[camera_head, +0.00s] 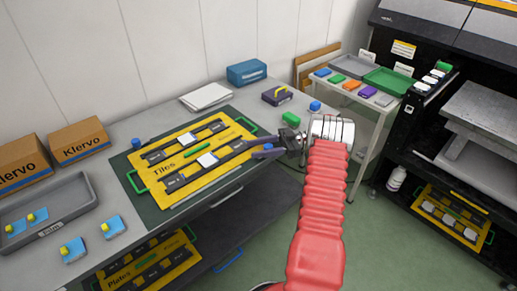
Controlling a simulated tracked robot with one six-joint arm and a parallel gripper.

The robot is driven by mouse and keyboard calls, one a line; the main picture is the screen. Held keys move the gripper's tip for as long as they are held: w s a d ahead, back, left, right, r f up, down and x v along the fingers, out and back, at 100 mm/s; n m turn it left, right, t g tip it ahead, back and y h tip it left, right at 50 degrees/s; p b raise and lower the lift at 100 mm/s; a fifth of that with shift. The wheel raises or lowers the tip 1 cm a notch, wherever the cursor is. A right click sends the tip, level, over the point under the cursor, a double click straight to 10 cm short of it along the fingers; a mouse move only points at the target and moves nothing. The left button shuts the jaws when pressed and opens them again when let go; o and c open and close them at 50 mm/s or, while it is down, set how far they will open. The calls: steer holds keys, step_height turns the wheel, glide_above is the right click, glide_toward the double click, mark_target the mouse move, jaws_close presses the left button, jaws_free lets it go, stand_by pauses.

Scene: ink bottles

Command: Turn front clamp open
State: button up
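The yellow "Tiles" jig (220,167) lies on a dark mat on the bench, with a green handle at each end. It carries two dark rails, each with a white block, and a green strip between them. The front rail (175,183) runs along the jig's near side. The front clamp itself is too small to make out with certainty. My gripper (250,149) reaches in from the right, at the right end of the front rail. Its two fingers look apart, one above the other. Whether they touch the rail or straddle a clamp part is unclear.
A grey tray (75,197) and small blue pieces with yellow tops are at the left. Two Klervo boxes (78,140) stand behind. A white cart (366,113) stands right.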

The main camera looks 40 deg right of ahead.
steer(key=shift+o, duration=0.2)
steer(key=shift+r, duration=0.1)
step_height(320, 180, up, 10)
stand_by(0.6)
steer(key=shift+f, duration=0.2)
